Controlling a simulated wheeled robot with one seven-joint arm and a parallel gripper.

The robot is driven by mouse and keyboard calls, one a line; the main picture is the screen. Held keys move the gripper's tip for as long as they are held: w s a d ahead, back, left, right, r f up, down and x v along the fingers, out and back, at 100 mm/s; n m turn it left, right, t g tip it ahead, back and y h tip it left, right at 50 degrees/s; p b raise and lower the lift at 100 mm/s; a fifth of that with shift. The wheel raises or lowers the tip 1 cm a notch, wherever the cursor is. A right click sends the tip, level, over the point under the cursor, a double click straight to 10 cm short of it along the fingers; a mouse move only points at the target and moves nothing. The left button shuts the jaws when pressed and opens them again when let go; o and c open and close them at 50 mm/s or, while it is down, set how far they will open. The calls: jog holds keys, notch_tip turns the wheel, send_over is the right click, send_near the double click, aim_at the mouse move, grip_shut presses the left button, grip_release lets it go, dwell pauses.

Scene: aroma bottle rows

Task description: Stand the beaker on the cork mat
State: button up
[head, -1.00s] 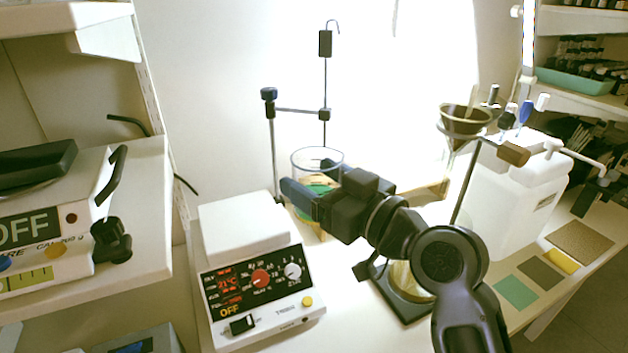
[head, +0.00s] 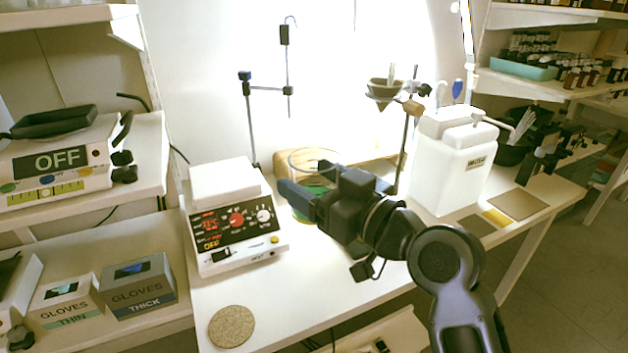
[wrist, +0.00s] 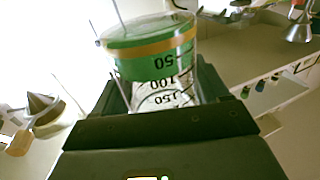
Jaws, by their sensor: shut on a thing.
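The beaker (head: 314,162) is clear glass with green contents, upright in the head view. It also shows in the wrist view (wrist: 155,52), with a green and amber band and printed volume marks. My gripper (head: 300,197) is shut on the beaker's sides; in the wrist view the dark fingers (wrist: 162,95) flank it. The beaker's lower part is partly hidden by the gripper, so I cannot tell its height above the table. A round, speckled cork mat (head: 231,327) lies bare near the table's front left corner, left of and nearer than my gripper.
A hotplate stirrer (head: 235,230) stands left of my gripper, behind the round mat. A metal stand (head: 250,125) is behind the beaker. The front middle of the white table (head: 300,290) is clear.

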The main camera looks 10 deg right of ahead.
jog(key=s+d+f+m+t+h, duration=0.1)
jog(key=d+f+h, duration=0.4)
jog(key=f, duration=0.9)
jog(key=s+d+f+m+t+h, duration=0.2)
jog(key=s+d+f+m+h, duration=0.2)
jog(key=d+f, duration=0.5)
notch_tip(320, 180, down, 6)
jog(key=shift+s+d+r+m+h, duration=0.15)
jog(key=shift+d+m+h, duration=0.25)
jog(key=shift+m+h, duration=0.45)
jog(key=shift+a, duration=0.1)
